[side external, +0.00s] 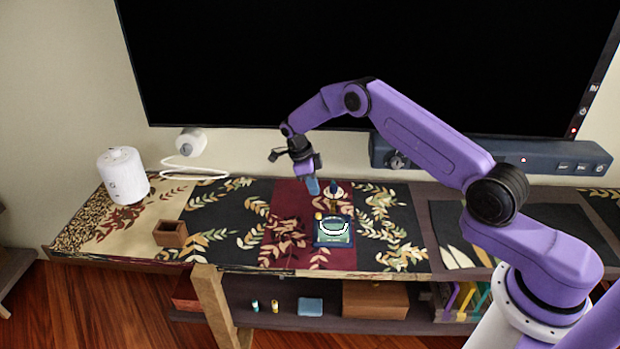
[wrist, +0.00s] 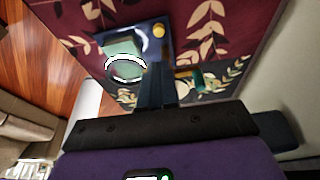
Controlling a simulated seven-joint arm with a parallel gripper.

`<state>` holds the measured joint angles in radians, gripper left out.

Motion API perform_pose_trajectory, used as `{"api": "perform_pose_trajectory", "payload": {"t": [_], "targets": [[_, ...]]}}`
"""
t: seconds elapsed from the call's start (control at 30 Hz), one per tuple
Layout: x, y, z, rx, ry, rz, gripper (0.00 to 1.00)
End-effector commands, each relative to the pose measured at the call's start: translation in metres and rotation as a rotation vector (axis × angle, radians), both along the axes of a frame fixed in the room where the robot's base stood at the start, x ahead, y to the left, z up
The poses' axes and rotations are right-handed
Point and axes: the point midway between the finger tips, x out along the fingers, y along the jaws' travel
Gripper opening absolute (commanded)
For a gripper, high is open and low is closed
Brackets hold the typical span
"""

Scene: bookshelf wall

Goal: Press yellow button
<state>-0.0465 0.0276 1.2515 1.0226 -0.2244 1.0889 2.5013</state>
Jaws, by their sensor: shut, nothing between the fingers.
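A small yellow button (side external: 318,216) sits at the back left corner of a blue base that carries a green block with a white ring (side external: 334,230). In the wrist view the yellow button (wrist: 159,30) is at the edge of the blue base (wrist: 163,48), beside the green block (wrist: 122,48). My gripper (side external: 313,188) is above and behind the button in the side view, apart from it. In the wrist view my gripper (wrist: 157,72) is shut and empty, its dark fingers pointing towards the base.
A small dark blue item on a pale round piece (side external: 334,191) stands close to the right of my gripper. A brown open box (side external: 170,233) and a white cylinder (side external: 124,175) are at the left. A large black screen (side external: 370,60) hangs behind.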

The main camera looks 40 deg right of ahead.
Motion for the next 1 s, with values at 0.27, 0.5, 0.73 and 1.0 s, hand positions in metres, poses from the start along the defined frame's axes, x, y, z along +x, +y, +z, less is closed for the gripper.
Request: {"api": "perform_pose_trajectory", "payload": {"t": [0.27,0.5,0.73,1.0], "targets": [[-0.01,-0.009,-0.051,0.0,0.001,0.0,0.0],[-0.009,-0.009,-0.076,0.0,0.0,0.0,0.0],[-0.008,-0.009,-0.082,0.0,-0.002,-0.001,0.0],[-0.009,-0.009,-0.082,0.001,-0.001,0.0,0.0]]}}
